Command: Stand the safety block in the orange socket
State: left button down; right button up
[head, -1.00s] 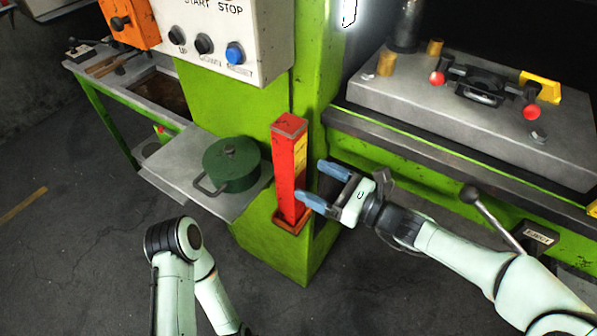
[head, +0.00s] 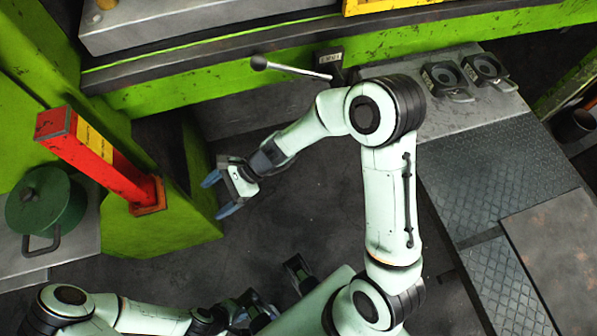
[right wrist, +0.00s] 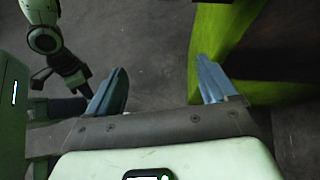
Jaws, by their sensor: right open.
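The safety block (head: 105,160) is a red bar with a yellow label on one side. In the head view it stands at the left against the green press frame. Its lower end is in the orange socket (head: 148,197), and no gripper touches it. My right gripper (head: 219,196) is open and empty, to the right of the socket and apart from it. Its blue fingers also show in the right wrist view (right wrist: 161,86), with nothing between them. My left gripper (head: 255,314) is low in the head view, dark and partly hidden; its jaws cannot be made out.
A green lidded pot (head: 45,207) stands on a grey shelf left of the block. The green press frame (head: 165,235) is beside my right gripper. A ball-ended lever (head: 290,67) sticks out above my right arm. A grey bench (head: 520,165) is at the right. Dark floor lies between.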

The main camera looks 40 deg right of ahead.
jog(key=s+d+f+n+g+h, duration=0.1)
jog(key=s+d+f+n+h, duration=0.1)
jog(key=s+f+n, duration=0.3)
jog(key=s+d+f+n+g+h, duration=0.1)
jog(key=s+d+f+n+h, duration=0.2)
jog(key=s+f, duration=0.8)
jog(key=s+d+f+n+g+h, duration=0.1)
jog(key=s+d+f+n, duration=0.4)
jog(key=f, duration=0.6)
jog(key=s+n+h, duration=0.1)
jog(key=s+n, duration=0.1)
jog(key=s, duration=0.1)
jog(key=shift+g+h, duration=0.3)
jog(key=shift+g, duration=0.1)
jog(key=shift+d, duration=0.1)
